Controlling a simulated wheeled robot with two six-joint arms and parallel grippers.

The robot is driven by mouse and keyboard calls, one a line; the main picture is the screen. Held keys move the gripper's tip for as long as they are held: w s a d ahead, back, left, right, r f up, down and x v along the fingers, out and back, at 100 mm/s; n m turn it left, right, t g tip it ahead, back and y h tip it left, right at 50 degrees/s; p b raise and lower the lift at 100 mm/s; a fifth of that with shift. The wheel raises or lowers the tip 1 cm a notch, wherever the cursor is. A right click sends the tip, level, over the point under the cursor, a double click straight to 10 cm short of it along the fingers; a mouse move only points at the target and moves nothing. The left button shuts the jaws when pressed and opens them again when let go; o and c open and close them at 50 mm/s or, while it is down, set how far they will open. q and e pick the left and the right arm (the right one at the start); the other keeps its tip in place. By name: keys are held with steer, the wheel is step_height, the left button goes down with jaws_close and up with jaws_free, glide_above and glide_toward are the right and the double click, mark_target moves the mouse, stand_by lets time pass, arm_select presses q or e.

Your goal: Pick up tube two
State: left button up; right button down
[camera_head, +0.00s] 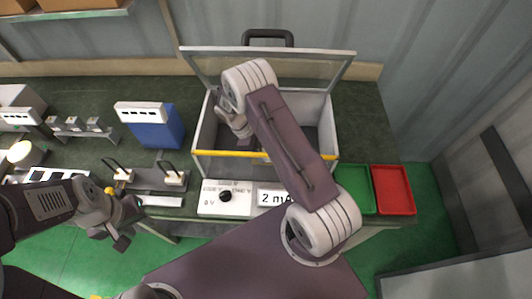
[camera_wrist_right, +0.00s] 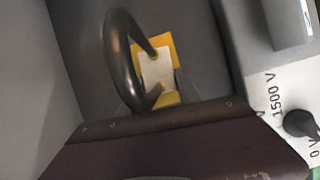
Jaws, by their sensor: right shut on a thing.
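My right gripper (camera_head: 243,143) reaches down into the open box (camera_head: 201,138); its fingertips are hard to make out in the head view. In the right wrist view it is shut on a small white and yellow piece (camera_wrist_right: 156,70) with a dark curved cable (camera_wrist_right: 114,52) looping from it. No label shows on that piece, so I cannot tell whether it is tube two. My left gripper (camera_head: 125,226) is open and empty in front of the table, at the left.
The box's clear lid stands raised at the back. Its front panel has a voltage knob (camera_head: 225,196) and a "2 mA" display (camera_head: 273,197). Left stand a blue meter (camera_head: 154,126) and a cabled stand (camera_head: 148,179). Green (camera_head: 357,190) and red (camera_head: 394,190) trays are right.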

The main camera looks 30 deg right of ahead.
steer(key=shift+r, duration=0.1)
step_height(320, 180, up, 10)
steer(key=shift+f+b, duration=0.1)
steer(key=shift+b, duration=0.35)
steer(key=shift+a, duration=0.1)
